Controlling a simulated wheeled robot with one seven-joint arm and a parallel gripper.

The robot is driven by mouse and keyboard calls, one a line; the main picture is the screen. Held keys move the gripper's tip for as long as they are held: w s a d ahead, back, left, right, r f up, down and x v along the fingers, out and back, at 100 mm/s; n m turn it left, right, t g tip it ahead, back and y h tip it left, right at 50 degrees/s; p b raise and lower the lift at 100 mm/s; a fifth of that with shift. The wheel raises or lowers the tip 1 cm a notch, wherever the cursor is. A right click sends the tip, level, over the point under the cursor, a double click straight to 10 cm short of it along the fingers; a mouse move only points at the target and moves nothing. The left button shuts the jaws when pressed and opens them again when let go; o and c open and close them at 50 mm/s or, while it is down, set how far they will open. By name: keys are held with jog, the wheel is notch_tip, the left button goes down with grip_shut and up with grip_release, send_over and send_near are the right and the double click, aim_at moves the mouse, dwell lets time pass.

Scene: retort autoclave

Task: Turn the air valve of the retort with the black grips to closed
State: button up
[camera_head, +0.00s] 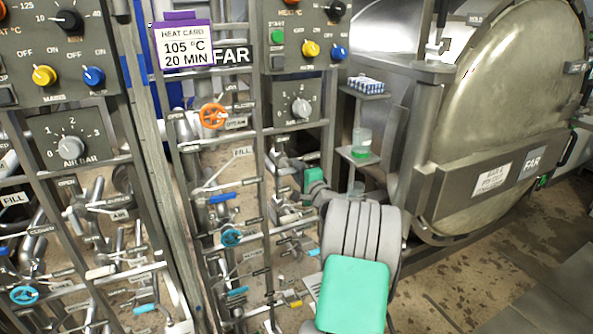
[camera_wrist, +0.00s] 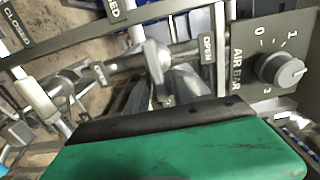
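My gripper (camera_head: 315,180) is at the far retort's pipe panel, below its air bar dial (camera_head: 300,108); the grey arm hides part of it. In the wrist view, its green body with a black edge (camera_wrist: 180,140) fills the bottom, and no fingertips can be made out. Just beyond it is a grey valve lever (camera_wrist: 156,65) on a horizontal pipe, near an OPEN label (camera_wrist: 207,62). Whether the gripper touches the lever cannot be told. The AIR BAR dial (camera_wrist: 282,72) is to the right. Black grips cannot be made out clearly.
An orange wheel (camera_head: 213,116), a blue wheel (camera_head: 231,238) and several levers crowd the panel. Another panel with an air dial (camera_head: 70,148) is at left. A shelf with a green-based jar (camera_head: 360,152) and the large round door (camera_head: 500,100) are at right.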

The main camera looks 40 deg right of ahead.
jog(key=shift+o, duration=0.6)
jog(key=v, duration=0.7)
jog(key=shift+s, duration=0.4)
jog(key=shift+a, duration=0.15)
